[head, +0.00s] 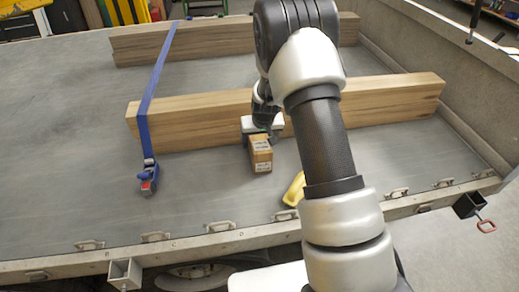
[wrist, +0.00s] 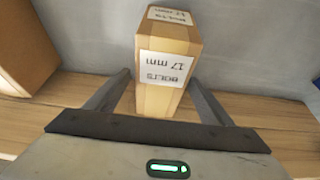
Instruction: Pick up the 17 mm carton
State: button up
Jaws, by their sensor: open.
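The 17 mm carton (wrist: 165,95) is a tan box with a white label reading "BOLTS 17 mm", upside down in the wrist view. In the head view the carton (head: 261,155) stands on the grey trailer floor in front of the near timber. My gripper (wrist: 160,78) is open, with one finger on each side of the carton's near part. I cannot tell whether either finger touches it. In the head view my gripper (head: 262,130) is over the carton's far end, and its fingers are mostly hidden.
A second brown box (wrist: 25,45) is at the left of the wrist view. The near timber (head: 195,122) lies close behind the carton. A blue strap (head: 158,80) crosses both timbers to a ratchet (head: 148,180). A yellow object (head: 294,190) lies at the right. The left floor is clear.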

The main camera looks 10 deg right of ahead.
jog(key=shift+f+b, duration=0.3)
jog(key=shift+b, duration=0.05)
dwell(0.5)
jog(key=c, duration=1.4)
jog(key=shift+r, duration=0.1)
jog(key=shift+c, duration=1.3)
